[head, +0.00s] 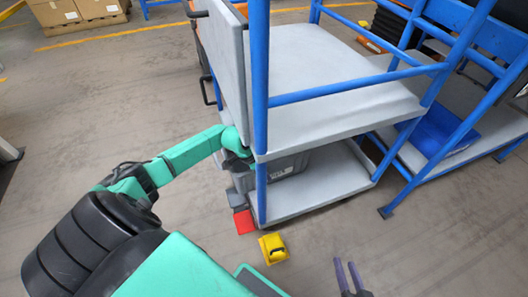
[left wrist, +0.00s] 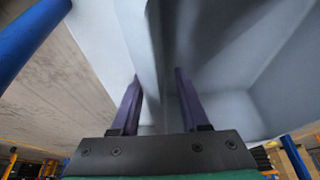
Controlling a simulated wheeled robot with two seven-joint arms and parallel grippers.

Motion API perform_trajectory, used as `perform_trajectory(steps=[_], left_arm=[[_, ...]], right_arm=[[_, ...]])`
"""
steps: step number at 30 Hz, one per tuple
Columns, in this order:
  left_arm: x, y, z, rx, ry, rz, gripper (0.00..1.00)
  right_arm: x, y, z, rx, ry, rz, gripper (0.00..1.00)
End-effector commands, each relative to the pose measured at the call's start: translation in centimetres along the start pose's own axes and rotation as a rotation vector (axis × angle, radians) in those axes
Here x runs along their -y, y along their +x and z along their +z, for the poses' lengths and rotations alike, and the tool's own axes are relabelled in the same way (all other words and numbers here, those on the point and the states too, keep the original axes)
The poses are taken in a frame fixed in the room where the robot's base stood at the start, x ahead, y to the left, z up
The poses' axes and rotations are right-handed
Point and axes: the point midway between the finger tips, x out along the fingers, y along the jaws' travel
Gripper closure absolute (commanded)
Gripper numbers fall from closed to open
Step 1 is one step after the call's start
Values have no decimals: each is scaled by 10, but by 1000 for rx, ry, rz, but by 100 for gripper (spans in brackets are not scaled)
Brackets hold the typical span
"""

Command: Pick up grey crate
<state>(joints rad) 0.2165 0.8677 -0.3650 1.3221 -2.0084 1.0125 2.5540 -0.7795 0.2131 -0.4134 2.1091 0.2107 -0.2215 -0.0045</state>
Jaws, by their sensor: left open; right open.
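The grey crate (head: 287,167) sits on the lower shelf of the cart, partly hidden by the upper shelf and a blue post. My left arm reaches to the cart's left side; its gripper is hidden there in the head view. In the left wrist view my left gripper (left wrist: 156,78) is open, its two purple fingers pointing at a light grey wall edge, with a darker hollow to the right. This looks like the crate's wall between the fingers; contact cannot be told. My right gripper (head: 350,277) is open and empty above the floor at the bottom right.
The cart's upper shelf (head: 325,75) is bare, with blue posts and rails around it. A yellow object (head: 273,248) and a red pad (head: 244,221) lie before the cart. Another blue-framed cart holds a blue tray (head: 440,132) at right.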

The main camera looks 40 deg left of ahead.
Motion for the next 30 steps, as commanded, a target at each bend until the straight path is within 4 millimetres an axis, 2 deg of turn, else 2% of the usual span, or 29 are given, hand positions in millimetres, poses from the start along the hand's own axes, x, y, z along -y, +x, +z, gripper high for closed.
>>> perform_trajectory(steps=[8, 11, 17, 21, 30], left_arm=[[0, 22, -46, -4, 0, 0, 55], [0, 34, -45, 1, -1, 1, 55], [0, 30, -47, 1, 0, 0, 55], [0, 30, -46, 1, 0, 0, 100], [0, 31, -46, 1, -1, 2, 100]], right_arm=[[-9, 14, 25, -44, 14, -2, 58], [-12, 19, 34, -61, 19, -2, 58], [-11, 18, 31, -65, 20, -1, 58], [-11, 17, 31, -64, 20, -1, 58], [-11, 18, 31, -64, 20, -1, 58]])
